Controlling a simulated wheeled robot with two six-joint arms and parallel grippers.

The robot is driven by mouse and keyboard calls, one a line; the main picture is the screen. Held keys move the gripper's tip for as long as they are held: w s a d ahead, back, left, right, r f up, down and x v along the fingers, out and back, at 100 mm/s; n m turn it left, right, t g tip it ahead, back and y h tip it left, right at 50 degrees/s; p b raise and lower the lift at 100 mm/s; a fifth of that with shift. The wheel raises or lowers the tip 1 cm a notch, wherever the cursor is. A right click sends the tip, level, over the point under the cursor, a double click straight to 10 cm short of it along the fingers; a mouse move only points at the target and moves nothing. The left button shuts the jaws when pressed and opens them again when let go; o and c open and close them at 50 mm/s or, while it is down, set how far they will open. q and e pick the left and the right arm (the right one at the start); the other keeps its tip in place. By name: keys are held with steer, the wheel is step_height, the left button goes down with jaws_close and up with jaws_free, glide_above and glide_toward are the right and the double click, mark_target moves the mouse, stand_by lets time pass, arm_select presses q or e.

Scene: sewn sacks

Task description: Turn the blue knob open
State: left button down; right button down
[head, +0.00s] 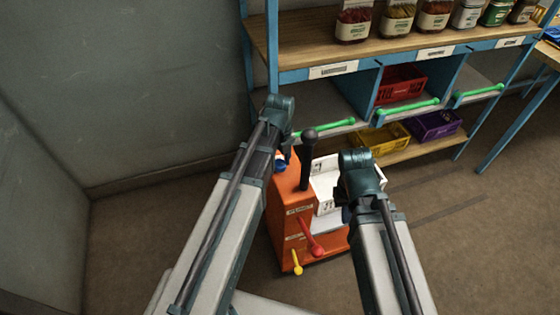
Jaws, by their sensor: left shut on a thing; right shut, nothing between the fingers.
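An orange machine (287,205) stands on the floor in the middle of the head view. A small patch of the blue knob (281,163) shows at its upper left edge. My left arm covers most of the knob, so its angle cannot be read. My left gripper (277,155) is at the knob and shut on it, with its fingers largely hidden behind my own arm. My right gripper (345,205) is shut and empty, to the right of the orange body and in front of the white tray.
A black lever (308,155) rises from the machine. Red (313,248) and yellow (297,262) levers stick out of its front. A white tray (325,180) is beside it. Behind stands a blue-framed shelf (410,55) with jars, bins and green handles. A grey wall is left; floor is clear right.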

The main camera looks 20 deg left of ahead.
mark_target(280, 163)
arm_select(q)
steer(key=shift+n, duration=3)
steer(key=shift+c, duration=1.4)
jaws_free()
steer(key=shift+r, duration=0.1)
step_height(280, 163, up, 14)
steer(key=p, duration=1.4)
steer(key=shift+f, duration=0.2)
